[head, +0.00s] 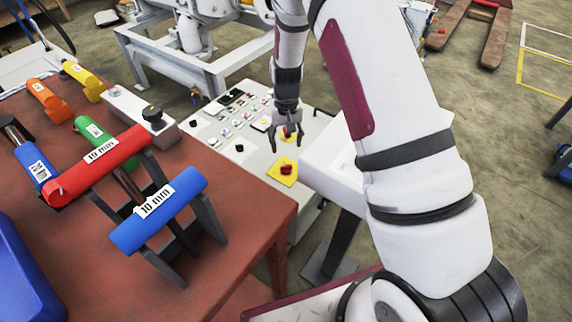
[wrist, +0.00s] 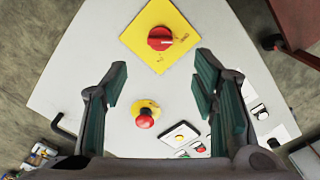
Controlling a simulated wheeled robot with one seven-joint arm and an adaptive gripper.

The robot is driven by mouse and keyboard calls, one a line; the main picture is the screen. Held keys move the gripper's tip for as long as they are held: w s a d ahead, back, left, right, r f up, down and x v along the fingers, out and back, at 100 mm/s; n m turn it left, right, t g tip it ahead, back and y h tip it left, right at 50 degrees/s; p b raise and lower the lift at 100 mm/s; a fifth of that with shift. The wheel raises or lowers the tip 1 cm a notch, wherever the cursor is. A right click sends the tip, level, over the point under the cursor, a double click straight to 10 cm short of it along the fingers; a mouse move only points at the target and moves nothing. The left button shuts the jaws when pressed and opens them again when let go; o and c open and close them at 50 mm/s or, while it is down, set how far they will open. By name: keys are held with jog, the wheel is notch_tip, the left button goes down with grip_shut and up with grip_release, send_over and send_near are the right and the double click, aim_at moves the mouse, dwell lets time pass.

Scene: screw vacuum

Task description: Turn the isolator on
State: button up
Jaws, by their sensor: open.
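The isolator is a red rotary knob (wrist: 160,38) on a yellow square plate (wrist: 148,22), fixed to a pale control panel (wrist: 75,85). It also shows in the head view (head: 286,169), near the panel's front edge. Its markings are too small to read surely; the knob's bar looks roughly sideways in the wrist view. My gripper (head: 287,143) (wrist: 160,68) is open and empty, pointing down over the panel. In the wrist view the knob lies just beyond the fingertips, roughly centred between them, with no visible contact.
A red mushroom button (wrist: 145,119) on a round yellow base sits between the fingers in the wrist view. Several small buttons (head: 235,118) cover the panel's far part. A red-brown table (head: 250,215) with coloured-handled tools, such as a blue one (head: 157,210), stands at left.

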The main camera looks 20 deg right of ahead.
aim_at(286, 166)
notch_tip(286, 166, down, 11)
jog(key=b, duration=0.2)
jog(key=shift+r+b, duration=0.2)
jog(key=shift+b, duration=0.1)
jog(key=shift+c, duration=0.3)
